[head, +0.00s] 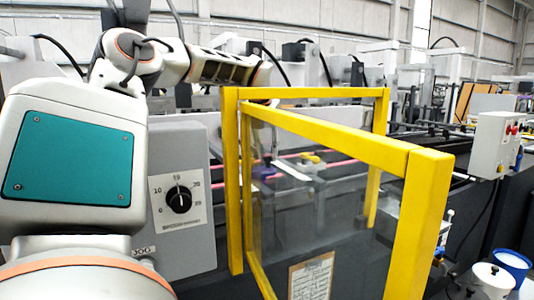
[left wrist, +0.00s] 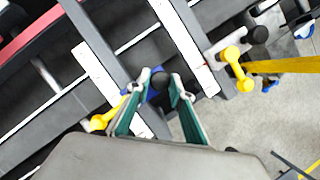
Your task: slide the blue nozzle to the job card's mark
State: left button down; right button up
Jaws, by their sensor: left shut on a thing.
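The blue nozzle (left wrist: 153,97) sits on a rail in the left wrist view, with a dark round knob on it. My left gripper (left wrist: 160,80) is shut on the nozzle, its two green-sided fingers on either side of the knob. In the head view the nozzle (head: 265,172) is a small blue-purple spot behind the clear guard, and my left gripper (head: 270,150) reaches down to it, partly hidden by the yellow frame. The job card (head: 311,276) is on a clipboard low at the guard; its writing is too small to read. My right gripper is out of view.
A yellow-framed clear guard (head: 415,160) stands swung out in front of the machine. Yellow clamps (left wrist: 232,55) sit near the rail ends. A grey box with a dial (head: 178,199) is left of the guard. White and blue tubs (head: 512,266) stand at lower right.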

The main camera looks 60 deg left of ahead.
pick_arm(q)
jog(key=c, duration=1.8)
grip_release()
jog(key=shift+a, duration=0.1)
jog(key=v, duration=1.2)
